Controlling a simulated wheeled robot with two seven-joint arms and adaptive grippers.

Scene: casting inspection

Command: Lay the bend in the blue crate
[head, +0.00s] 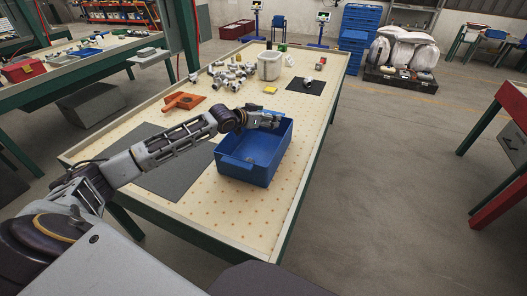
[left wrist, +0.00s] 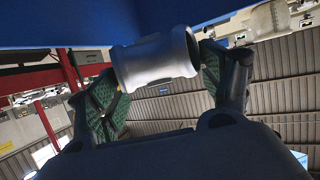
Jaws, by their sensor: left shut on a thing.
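The blue crate (head: 238,174) stands on the near right part of the pegboard-like table. Its wall also fills the top of the left wrist view (left wrist: 90,25). My left gripper (head: 268,120) is at the crate's far side, around rim height. In the left wrist view my left gripper (left wrist: 160,75) is shut on the bend (left wrist: 155,64), a grey metal pipe fitting with a round open end, held between two green-padded fingers. In the head view the bend is hard to make out. A small pale thing lies inside the crate, too small to identify. My right gripper is in neither view.
A dark grey mat (head: 165,165) lies left of the crate, under my left arm. Behind are an orange-red block (head: 183,101), a yellow piece (head: 270,90), several loose fittings (head: 230,75), a white bin (head: 270,67) and a black mat (head: 303,88).

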